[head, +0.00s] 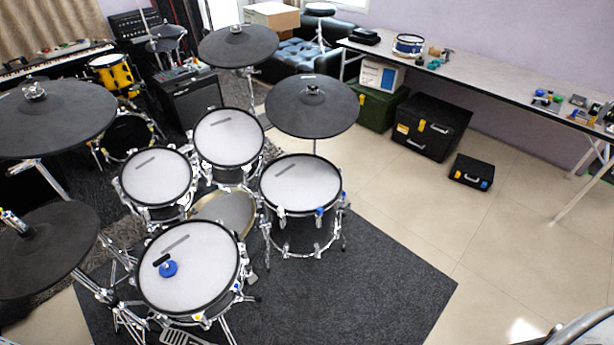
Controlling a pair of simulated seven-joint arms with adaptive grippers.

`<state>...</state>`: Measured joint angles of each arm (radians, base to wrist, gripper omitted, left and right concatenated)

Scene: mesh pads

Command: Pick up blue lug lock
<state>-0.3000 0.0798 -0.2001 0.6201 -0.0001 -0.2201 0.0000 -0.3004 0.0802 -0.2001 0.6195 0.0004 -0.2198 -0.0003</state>
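Several small blue parts show in the head view, and I cannot tell for sure which is the blue lug lock. One blue piece (319,211) sits at a lug on the rim of the floor tom (300,182). A smaller blue piece (237,287) is at the right rim of the snare drum (190,250). A round blue disc (168,268) with a black piece beside it lies on the snare's white mesh head.
Black cymbal pads (313,105) overhang the drums on stands. A long table (480,80) along the wall holds a small blue drum (408,44) and several small coloured items (545,96). Black cases (430,126) stand on the tiled floor. The carpet's right part (385,270) is clear.

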